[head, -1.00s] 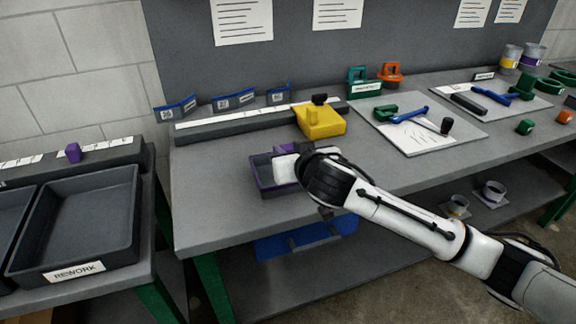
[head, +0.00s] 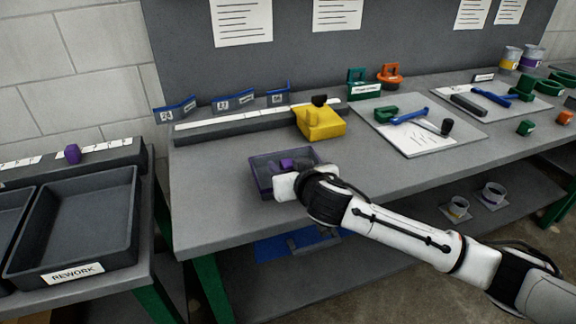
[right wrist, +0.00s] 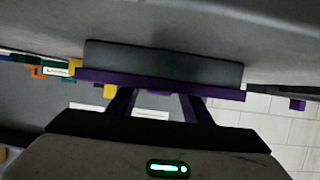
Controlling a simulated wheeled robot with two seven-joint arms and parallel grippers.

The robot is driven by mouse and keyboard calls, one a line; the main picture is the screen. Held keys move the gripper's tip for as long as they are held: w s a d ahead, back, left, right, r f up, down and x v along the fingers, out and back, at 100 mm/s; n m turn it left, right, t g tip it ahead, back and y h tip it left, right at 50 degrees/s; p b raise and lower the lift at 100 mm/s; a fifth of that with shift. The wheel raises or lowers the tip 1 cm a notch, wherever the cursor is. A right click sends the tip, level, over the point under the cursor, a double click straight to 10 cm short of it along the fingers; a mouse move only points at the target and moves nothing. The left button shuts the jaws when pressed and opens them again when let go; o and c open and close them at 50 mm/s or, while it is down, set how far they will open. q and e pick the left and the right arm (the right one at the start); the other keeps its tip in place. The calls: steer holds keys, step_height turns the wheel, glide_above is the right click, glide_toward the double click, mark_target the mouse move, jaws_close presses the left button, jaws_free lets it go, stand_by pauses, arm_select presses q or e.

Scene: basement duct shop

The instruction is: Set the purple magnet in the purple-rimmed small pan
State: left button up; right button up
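The purple-rimmed small pan (head: 262,171) sits near the front edge of the middle bench. The purple magnet (head: 302,163) shows inside it, toward its right side, partly hidden by my right gripper. My right gripper (head: 284,183) is at the pan's near side. In the right wrist view, which is upside down, the pan (right wrist: 165,63) lies just past the fingertips (right wrist: 157,98). The fingers are apart, and a bit of purple shows between them with gaps on both sides. My left gripper is not in view.
A yellow block (head: 320,122) stands behind the pan beside a rail of labels (head: 235,128). A white-topped board (head: 420,138) with tools lies to the right. Another purple piece (head: 72,153) sits on the left bench's rail, above the REWORK tray (head: 85,220).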

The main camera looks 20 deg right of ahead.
steer(key=shift+r, duration=0.1)
steer(key=shift+s+r, duration=0.1)
steer(key=v, duration=1.1)
steer(key=shift+s+r, duration=0.2)
steer(key=shift+s, duration=0.15)
